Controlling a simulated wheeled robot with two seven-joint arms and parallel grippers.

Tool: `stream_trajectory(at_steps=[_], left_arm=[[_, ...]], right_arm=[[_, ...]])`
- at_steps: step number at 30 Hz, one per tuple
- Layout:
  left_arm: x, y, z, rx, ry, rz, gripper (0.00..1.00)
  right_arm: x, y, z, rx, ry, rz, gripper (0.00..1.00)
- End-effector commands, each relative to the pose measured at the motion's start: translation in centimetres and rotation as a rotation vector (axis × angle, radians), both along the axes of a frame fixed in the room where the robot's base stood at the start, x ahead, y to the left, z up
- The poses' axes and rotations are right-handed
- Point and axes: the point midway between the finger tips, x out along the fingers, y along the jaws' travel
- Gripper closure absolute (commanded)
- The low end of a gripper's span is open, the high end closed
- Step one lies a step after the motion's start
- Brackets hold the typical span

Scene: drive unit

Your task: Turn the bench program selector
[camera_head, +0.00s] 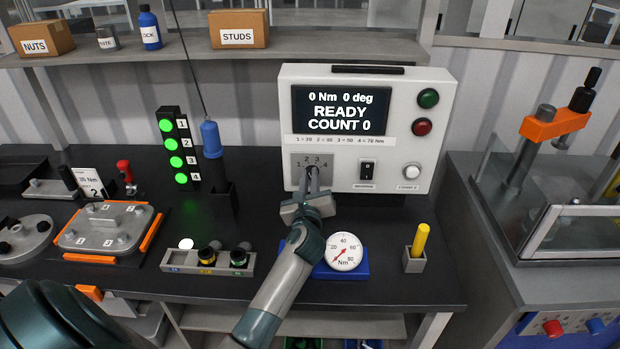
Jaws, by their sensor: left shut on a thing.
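The program selector (312,168) is on the lower left of the white bench controller's (400,100) front, on a grey plate marked 1 to 4. My left gripper (313,182) reaches up to it from below, with its fingers shut on the selector knob. The fingers cover most of the knob, so I cannot tell which number it points at. The controller's screen (342,112) reads 0 Nm, 0 deg, READY, COUNT 0. My right gripper is not in view.
Right of the selector are a black rocker switch (367,171) and a white button (411,171). A torque gauge (343,252) and a yellow pin in a holder (421,240) stand in front. A socket tray (208,262) and an indicator tower (178,150) stand left.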

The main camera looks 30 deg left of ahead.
Motion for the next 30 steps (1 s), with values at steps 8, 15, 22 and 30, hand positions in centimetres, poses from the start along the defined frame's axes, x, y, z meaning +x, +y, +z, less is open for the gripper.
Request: stream_trajectory(at_steps=[8, 15, 22, 30], left_arm=[[0.0, 0.0, -0.2, -0.047, -0.026, 0.0, 1.0], [-0.1, 0.1, -0.3, -0.159, -0.095, 0.001, 1.0], [-0.2, 0.3, -0.5, -0.313, -0.19, 0.002, 1.0], [-0.3, 0.4, -0.6, -0.486, -0.297, 0.001, 1.0]], right_arm=[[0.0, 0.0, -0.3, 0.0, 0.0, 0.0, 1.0], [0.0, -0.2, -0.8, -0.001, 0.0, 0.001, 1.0], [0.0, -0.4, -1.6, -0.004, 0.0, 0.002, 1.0], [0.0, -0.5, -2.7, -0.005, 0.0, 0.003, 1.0]])
